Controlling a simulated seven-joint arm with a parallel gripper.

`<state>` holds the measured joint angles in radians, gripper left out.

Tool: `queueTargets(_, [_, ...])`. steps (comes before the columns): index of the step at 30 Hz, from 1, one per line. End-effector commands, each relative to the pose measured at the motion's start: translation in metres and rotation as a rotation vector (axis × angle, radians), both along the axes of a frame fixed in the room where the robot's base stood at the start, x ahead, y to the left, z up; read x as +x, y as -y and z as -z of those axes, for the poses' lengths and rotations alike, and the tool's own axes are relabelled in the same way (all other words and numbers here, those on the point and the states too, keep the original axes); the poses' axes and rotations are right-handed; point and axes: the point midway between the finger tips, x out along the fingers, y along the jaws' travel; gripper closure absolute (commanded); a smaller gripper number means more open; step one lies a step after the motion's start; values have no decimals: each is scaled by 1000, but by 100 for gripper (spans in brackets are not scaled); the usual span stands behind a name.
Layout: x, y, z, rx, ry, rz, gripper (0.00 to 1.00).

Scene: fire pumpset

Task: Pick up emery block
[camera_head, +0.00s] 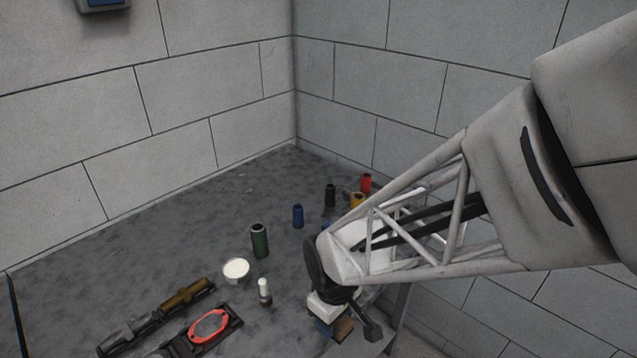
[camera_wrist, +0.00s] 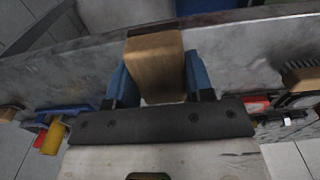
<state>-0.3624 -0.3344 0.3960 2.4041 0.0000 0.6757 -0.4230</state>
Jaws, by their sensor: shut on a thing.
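A tan-brown block, which I take for the emery block (camera_wrist: 155,68), is between the blue fingers of my gripper (camera_wrist: 158,78) in the wrist view. The fingers touch it on both sides and are shut on it. In the head view my gripper (camera_head: 332,322) is at the lower middle, by the table's right edge, and the brown block (camera_head: 343,328) shows at its fingers. Part of the block is hidden by the fingers and gripper body. I cannot tell whether it is clear of the table.
On the grey table (camera_head: 190,235) stand a green cylinder (camera_head: 259,242), blue cylinder (camera_head: 297,217), black cylinder (camera_head: 330,195) and red cylinder (camera_head: 366,183). A white bowl (camera_head: 236,270), small white-topped bottle (camera_head: 264,292) and red-ringed tool (camera_head: 210,327) lie left of my gripper. Block walls close the back.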

Motion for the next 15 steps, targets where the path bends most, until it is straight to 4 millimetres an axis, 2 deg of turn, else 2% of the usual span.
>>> queueTargets(15, [-7,3,-1,0,0,0,78])
